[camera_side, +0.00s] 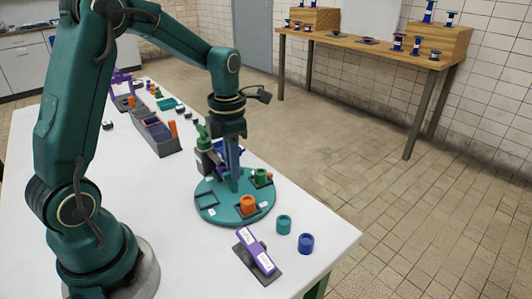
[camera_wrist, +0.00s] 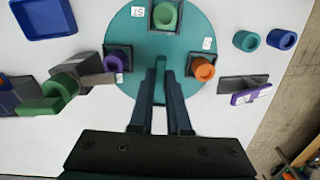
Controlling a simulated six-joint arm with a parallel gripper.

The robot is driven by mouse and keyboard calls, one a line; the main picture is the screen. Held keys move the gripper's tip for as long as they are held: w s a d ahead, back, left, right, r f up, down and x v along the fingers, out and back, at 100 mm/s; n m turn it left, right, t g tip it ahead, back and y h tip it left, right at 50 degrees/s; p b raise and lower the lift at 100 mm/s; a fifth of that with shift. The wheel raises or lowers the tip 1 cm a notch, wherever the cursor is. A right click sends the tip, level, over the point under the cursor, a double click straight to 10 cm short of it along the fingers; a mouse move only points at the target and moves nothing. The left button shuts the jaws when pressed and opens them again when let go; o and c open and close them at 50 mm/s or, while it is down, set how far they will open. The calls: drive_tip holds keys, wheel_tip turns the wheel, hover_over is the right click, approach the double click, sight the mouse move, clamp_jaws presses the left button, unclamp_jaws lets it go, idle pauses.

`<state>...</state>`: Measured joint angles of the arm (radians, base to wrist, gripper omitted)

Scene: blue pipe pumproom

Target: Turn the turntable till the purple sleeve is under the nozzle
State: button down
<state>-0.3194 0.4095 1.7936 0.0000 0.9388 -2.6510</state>
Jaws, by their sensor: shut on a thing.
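The teal turntable (camera_side: 225,215) lies on the white table; it also shows in the wrist view (camera_wrist: 185,100). My gripper (camera_wrist: 160,98) is shut on the turntable's upright teal handle (camera_wrist: 161,66) near the disc's middle. The purple sleeve (camera_wrist: 117,61) sits in a dark seat on the disc's left side in the wrist view. I cannot tell whether the sleeve is exactly under the tip.
A green sleeve (camera_wrist: 165,15) and an orange sleeve (camera_wrist: 203,69) sit in other seats; one seat (camera_side: 207,200) looks empty. A grey bin (camera_side: 155,135) is farther back.

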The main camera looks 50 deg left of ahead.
drive_tip(key=shift+r+n, duration=0.1)
drive_tip(key=shift+n, duration=0.9)
drive_tip(key=c, duration=0.9)
unclamp_jaws()
drive_tip(key=shift+r, duration=2.55)
